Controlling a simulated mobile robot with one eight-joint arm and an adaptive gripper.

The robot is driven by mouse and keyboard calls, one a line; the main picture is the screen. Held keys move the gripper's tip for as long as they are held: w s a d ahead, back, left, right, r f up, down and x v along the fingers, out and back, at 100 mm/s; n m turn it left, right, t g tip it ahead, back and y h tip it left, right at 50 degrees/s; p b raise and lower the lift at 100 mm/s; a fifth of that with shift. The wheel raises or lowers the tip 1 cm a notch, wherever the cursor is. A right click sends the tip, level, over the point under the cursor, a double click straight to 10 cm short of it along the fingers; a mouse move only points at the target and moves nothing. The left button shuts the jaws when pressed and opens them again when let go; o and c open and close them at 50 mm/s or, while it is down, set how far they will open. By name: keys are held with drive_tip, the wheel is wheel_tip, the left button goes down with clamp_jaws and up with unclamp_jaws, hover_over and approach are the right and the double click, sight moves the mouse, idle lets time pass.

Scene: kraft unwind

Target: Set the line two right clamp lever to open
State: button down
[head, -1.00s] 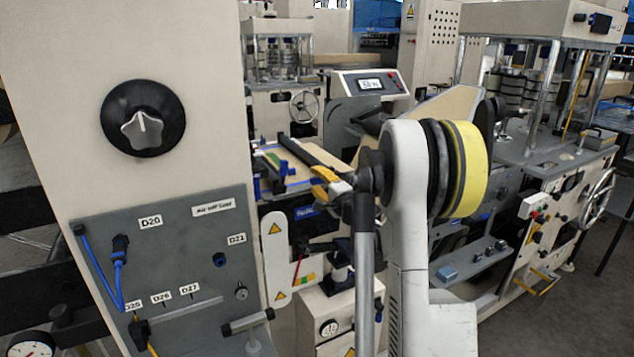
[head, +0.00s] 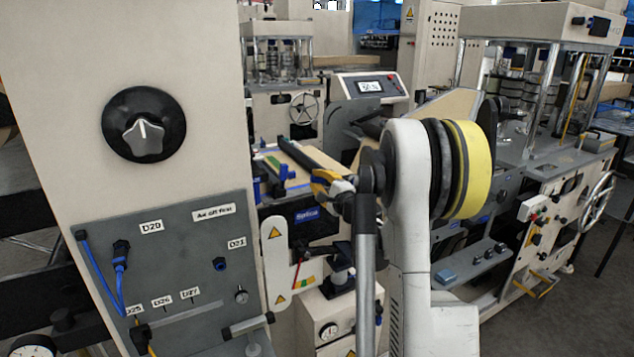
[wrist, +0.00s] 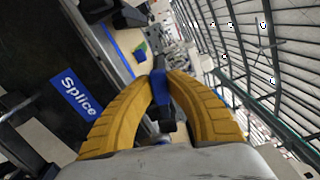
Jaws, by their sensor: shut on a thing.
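My gripper (head: 324,184) is at the near right end of the splice table (head: 298,184) in the head view. In the wrist view its two curved yellow fingers (wrist: 160,78) are closed on a blue clamp lever (wrist: 162,90) with a dark lower end. The lever shows between the fingertips; its pivot is partly hidden by them. In the head view my arm and fingers hide this lever. I cannot tell the held lever's exact angle.
A blue Splice label (wrist: 76,96) is on the dark front below the table. A grey panel (head: 190,270) with a blue cable and a tall beige cabinet (head: 190,50) stand close on the left. A display console (head: 370,85) is behind. Another machine (head: 550,150) stands at right.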

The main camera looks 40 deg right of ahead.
drive_tip(key=r+m, duration=0.1)
drive_tip(key=d+r+m+p, duration=0.1)
drive_tip(key=m, duration=0.1)
drive_tip(key=shift+s+m, duration=0.1)
drive_tip(key=shift+m, duration=0.2)
drive_tip(key=m, duration=0.1)
drive_tip(key=d+r+m, duration=0.1)
drive_tip(key=shift+s+r+m+p, duration=0.1)
drive_tip(key=shift+r+m+p, duration=0.05)
drive_tip(key=shift+m+p, duration=0.2)
drive_tip(key=m, duration=0.1)
drive_tip(key=d+r+m, duration=0.1)
drive_tip(key=m, duration=0.1)
drive_tip(key=shift+s+d+m, duration=0.2)
drive_tip(key=shift+m, duration=0.05)
drive_tip(key=shift+s+d+r+m+p, duration=0.15)
drive_tip(key=shift+d+m, duration=0.25)
drive_tip(key=shift+m, duration=0.45)
drive_tip(key=shift+s+d+r+m+p, duration=0.1)
drive_tip(key=shift+d+m+p, duration=0.25)
drive_tip(key=shift+m, duration=0.5)
drive_tip(key=shift+d, duration=0.1)
drive_tip(key=c, duration=1.3)
unclamp_jaws()
drive_tip(key=shift+c, duration=0.2)
